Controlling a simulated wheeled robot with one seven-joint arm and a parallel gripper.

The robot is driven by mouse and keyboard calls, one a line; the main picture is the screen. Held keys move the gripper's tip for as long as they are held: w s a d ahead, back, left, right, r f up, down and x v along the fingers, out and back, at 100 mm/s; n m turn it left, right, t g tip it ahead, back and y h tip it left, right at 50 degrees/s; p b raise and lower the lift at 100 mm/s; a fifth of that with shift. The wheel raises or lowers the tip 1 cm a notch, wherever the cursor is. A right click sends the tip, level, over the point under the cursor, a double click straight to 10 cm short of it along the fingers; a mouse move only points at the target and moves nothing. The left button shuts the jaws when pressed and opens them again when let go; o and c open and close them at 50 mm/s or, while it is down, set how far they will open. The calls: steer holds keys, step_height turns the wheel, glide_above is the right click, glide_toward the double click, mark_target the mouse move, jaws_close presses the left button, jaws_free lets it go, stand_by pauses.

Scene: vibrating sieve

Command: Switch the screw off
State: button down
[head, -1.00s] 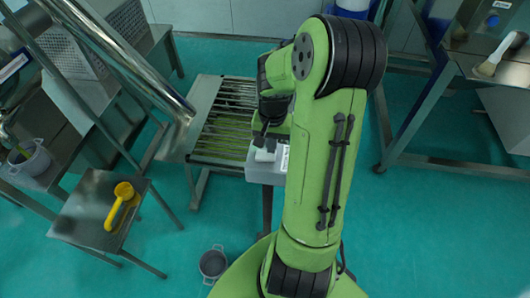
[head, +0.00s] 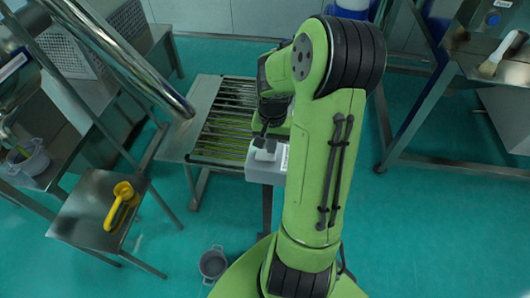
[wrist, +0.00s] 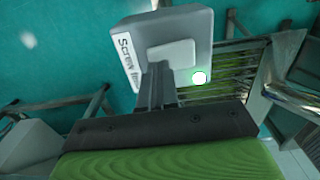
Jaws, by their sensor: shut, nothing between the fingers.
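The screw's switch box (wrist: 196,27) is light grey with a label reading "Screw" and more text partly cut off, seen close up in the wrist view. A pale raised rocker or plate (wrist: 172,52) is on its face, with a bright white-green light (wrist: 199,78) beside it. My gripper (wrist: 158,72) is shut and its fingertips are at the raised plate; I cannot tell if they touch. In the head view the switch box (head: 262,172) stands on a post, with my gripper (head: 262,146) just above it.
A slatted metal grate table (head: 203,131) is behind the box. A small steel table (head: 82,222) with a yellow scoop (head: 121,200) stands at the left. A grey bucket (head: 213,263) is on the floor. A steel frame (head: 424,112) stands at the right.

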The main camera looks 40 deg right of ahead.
steer(key=shift+f+b, duration=0.55)
steer(key=shift+f, duration=0.2)
step_height(320, 180, up, 7)
steer(key=p, duration=0.6)
steer(key=shift+r, duration=0.15)
stand_by(0.4)
